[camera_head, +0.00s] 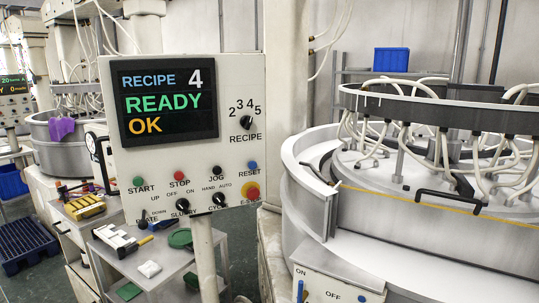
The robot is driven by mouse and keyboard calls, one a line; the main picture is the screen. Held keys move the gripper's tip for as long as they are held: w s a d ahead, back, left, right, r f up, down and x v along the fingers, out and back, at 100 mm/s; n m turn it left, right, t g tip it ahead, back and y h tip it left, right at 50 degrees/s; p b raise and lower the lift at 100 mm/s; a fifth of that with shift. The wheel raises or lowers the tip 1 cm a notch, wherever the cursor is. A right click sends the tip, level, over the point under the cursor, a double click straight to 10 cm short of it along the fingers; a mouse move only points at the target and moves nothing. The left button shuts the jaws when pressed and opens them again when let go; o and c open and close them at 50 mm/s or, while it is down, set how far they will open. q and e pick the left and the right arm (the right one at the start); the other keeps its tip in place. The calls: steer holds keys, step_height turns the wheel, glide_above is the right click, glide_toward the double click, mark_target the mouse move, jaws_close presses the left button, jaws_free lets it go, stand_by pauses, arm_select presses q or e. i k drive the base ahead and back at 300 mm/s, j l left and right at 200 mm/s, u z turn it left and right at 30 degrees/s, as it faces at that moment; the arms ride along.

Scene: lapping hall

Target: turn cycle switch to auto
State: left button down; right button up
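The control panel (244,75) stands on a pale post left of centre, its screen (168,102) reading RECIPE 4, READY, OK. The cycle switch (219,198) is a small black knob low on the panel, under the words HAND and AUTO and above the partly legible CYCLE label. Its pointer is too small to tell which word it faces. The slurry switch (182,205), a similar black knob under OFF and ON, is just to its left. The red emergency stop (252,193) on a yellow base is to its right. Neither of my grippers is in view.
The plate switch (143,219) and several coloured push buttons share the panel. A large round lapping machine (440,225) with hoses fills the right. A grey cart (215,246) with tools and a green disc (180,238) stands below the panel. The space before the panel is clear.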

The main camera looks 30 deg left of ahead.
mark_target(218, 198)
steer(key=k+j+u, duration=0.15)
steer(key=j+u, duration=1.2)
steer(key=k+l, duration=0.05)
